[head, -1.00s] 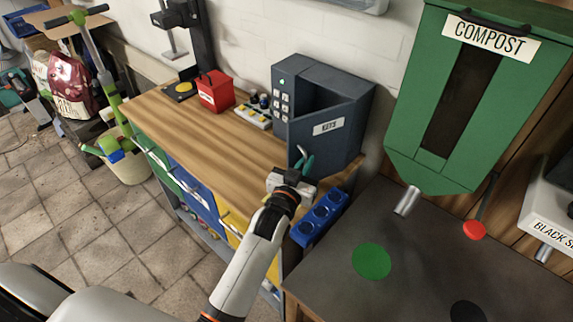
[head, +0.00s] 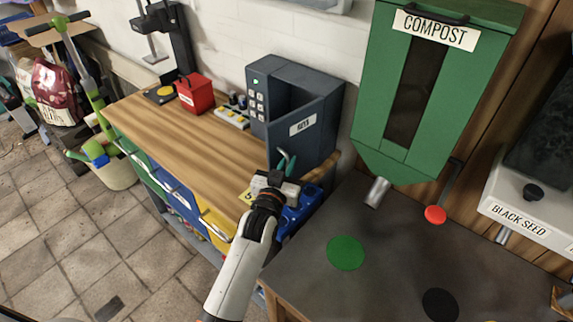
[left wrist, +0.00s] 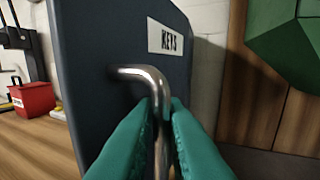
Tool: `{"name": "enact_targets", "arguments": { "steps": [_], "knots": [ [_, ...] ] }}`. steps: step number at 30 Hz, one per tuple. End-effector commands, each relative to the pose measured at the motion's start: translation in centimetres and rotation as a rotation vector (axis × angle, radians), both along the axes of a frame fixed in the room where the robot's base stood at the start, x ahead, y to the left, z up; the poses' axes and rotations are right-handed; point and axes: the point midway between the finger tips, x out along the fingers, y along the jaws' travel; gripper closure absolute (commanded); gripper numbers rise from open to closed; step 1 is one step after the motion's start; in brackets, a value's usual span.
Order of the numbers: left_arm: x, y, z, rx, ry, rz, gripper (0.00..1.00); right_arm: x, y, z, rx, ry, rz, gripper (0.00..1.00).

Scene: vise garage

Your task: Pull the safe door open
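The safe (head: 258,95) is a dark blue-grey box with a keypad, standing at the right end of the wooden workbench. Its door (head: 313,148), labelled KEYS, stands partly open, and the dark inside shows above it. The door also fills much of the left wrist view (left wrist: 100,40). A bent metal handle (left wrist: 145,75) sticks out from the door. My left gripper (head: 286,161) is at the handle, its teal fingers (left wrist: 163,112) closed on both sides of the handle's bar. My right gripper is not in view.
A red box (head: 195,94) stands on the workbench (head: 190,138) left of the safe. A green compost dispenser (head: 372,110) hangs right of the safe, above a dark table (head: 390,260).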

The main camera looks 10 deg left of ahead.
Motion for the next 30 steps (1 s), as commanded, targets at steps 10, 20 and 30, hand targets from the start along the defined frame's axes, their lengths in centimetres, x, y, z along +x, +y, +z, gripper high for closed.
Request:
{"name": "enact_targets", "arguments": {
  "steps": [10,20,30],
  "knots": [
    [-0.1,0.0,0.0,-0.001,0.000,0.000,0.75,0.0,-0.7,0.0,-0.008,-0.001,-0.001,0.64],
    [-4.8,0.3,-0.4,0.000,0.002,0.000,0.75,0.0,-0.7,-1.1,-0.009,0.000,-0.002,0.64],
    [-10.8,0.7,-0.2,-0.001,0.002,-0.001,0.75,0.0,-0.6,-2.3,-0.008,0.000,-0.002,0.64]
  ]
}}
